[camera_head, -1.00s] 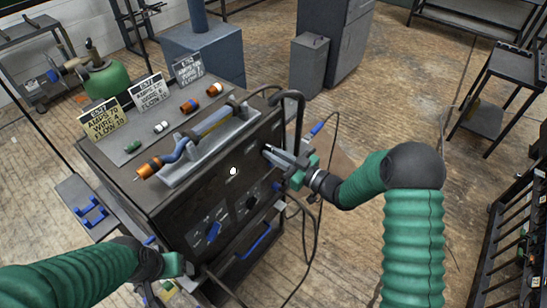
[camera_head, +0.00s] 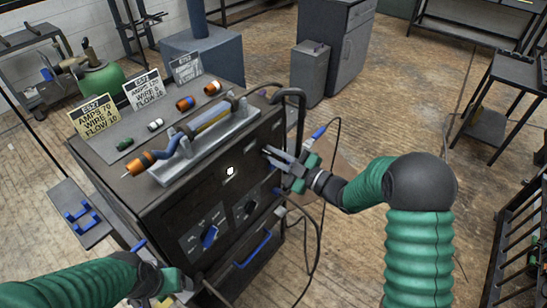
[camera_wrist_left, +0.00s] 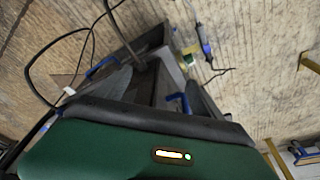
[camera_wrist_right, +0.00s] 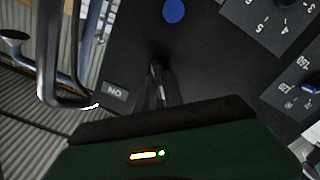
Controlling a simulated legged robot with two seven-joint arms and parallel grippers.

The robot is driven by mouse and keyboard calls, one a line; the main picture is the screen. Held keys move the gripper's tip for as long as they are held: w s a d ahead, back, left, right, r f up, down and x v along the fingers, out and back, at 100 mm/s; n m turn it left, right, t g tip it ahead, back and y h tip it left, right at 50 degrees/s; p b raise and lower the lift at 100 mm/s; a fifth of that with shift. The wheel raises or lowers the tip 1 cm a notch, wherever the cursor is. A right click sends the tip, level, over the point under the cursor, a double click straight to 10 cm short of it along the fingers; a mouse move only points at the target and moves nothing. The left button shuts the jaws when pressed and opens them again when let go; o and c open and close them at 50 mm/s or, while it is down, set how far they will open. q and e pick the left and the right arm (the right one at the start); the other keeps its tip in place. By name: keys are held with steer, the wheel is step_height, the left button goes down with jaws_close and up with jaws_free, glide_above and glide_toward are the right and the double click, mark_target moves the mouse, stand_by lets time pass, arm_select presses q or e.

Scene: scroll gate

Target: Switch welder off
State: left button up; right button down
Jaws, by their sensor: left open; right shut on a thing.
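The welder (camera_head: 170,215) is a dark box on a cart, with knobs on its front panel. My right gripper (camera_head: 269,154) is at the right part of that panel, its fingers pointing at the face. In the right wrist view the fingers (camera_wrist_right: 160,80) are closed together at the panel beside an upside-down "ON" label (camera_wrist_right: 116,91). They are shut on a small switch, which they mostly hide. My left gripper (camera_head: 192,287) is low at the welder's front left. In the left wrist view its fingers (camera_wrist_left: 158,88) are apart, with a dark cart part and blue handles beyond.
A torch (camera_head: 172,152) lies in a grey holder on the welder's top, with small coloured parts and sign cards (camera_head: 92,116) behind. A black hook (camera_head: 294,95) rises near my right gripper. Cables (camera_head: 318,235) hang at the right. Open floor lies right of the welder.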

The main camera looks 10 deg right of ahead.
steer(key=shift+f, duration=0.2)
steer(key=c, duration=1.5)
jaws_free()
steer(key=shift+o, duration=0.2)
steer(key=shift+r, duration=0.1)
steer(key=p+v, duration=0.1)
steer(key=v, duration=1.6)
steer(key=shift+w, duration=0.1)
